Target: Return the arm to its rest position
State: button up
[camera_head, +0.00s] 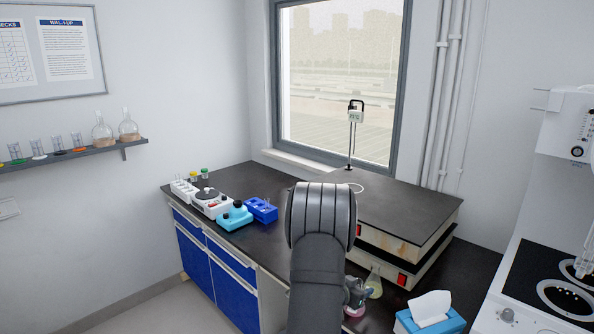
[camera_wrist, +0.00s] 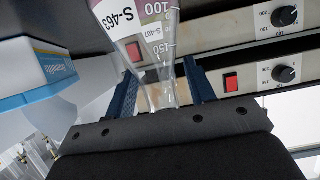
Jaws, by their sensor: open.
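My arm rises through the middle of the head view. My gripper (camera_wrist: 162,88) is open, with one blue finger on each side of the narrow part of a clear glass flask (camera_wrist: 150,62). The flask carries printed graduations and a label reading S-463. Gaps to the fingers are hard to judge. In the head view my gripper (camera_head: 358,289) is partly hidden by my forearm. It is low over the dark bench, at a flask with pink contents (camera_head: 354,311). A flask with yellowish contents (camera_head: 374,284) stands just to its right.
Heating units with red switches (camera_head: 402,280) stand close behind the flasks. A blue tissue box (camera_head: 447,325) is at the front right. Blue racks (camera_head: 262,210) and small apparatus stand at the bench's left end. White equipment (camera_head: 535,275) fills the far right.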

jog(key=shift+w+d+r, duration=0.1)
jog(key=shift+w+r, duration=0.05)
jog(key=shift+r, duration=1.6)
